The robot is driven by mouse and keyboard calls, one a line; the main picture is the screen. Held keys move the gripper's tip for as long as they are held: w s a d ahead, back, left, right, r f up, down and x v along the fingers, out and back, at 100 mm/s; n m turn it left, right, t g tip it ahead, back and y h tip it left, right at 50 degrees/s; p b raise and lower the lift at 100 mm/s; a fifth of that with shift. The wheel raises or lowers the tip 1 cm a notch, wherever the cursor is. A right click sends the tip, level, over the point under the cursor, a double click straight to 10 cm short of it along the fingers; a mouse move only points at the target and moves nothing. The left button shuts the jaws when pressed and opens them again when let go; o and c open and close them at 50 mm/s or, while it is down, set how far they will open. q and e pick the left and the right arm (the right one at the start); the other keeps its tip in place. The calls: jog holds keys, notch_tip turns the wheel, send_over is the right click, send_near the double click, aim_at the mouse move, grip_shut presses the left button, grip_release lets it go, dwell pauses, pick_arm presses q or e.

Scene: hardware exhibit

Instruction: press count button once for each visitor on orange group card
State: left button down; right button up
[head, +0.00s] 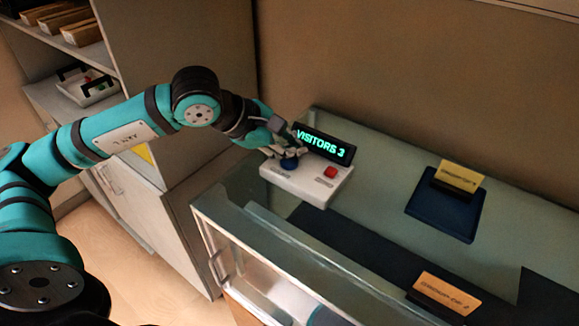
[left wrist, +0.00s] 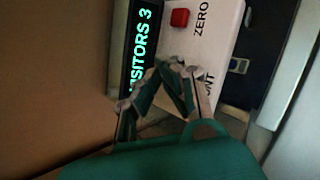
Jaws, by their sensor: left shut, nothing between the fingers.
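A white counter box (head: 315,185) sits on the glass counter, with a blue button (head: 289,163) and a red button (head: 330,171). In the left wrist view the red button (left wrist: 180,17) is beside the word ZERO; lettering ending in NT is partly hidden by the fingers. The display (head: 323,143) glows green; in the left wrist view the display (left wrist: 140,50) reads VISITORS 3. My left gripper (head: 290,152) is shut and empty, its tips at or just above the blue button; contact is unclear. The orange card (head: 449,292) stands at the front in a dark holder; its print is too small to read surely.
A yellow card (head: 460,176) stands on a dark blue tray (head: 425,208) farther back. A dark strip (head: 350,240) runs along the counter. A shelf cabinet (head: 180,50) with a white tray (head: 88,88) stands at left. The glass between the box and blue tray is clear.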

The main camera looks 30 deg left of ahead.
dwell(0.8)
dwell(0.6)
pick_arm(q)
jog(key=shift+f+b, duration=0.35)
jog(key=shift+b, duration=0.3)
jog(key=shift+f+b, duration=0.5)
jog(key=shift+b, duration=0.15)
dwell(0.6)
jog(key=shift+r, duration=0.1)
jog(key=shift+r+p, duration=0.4)
jog(key=shift+r, duration=0.4)
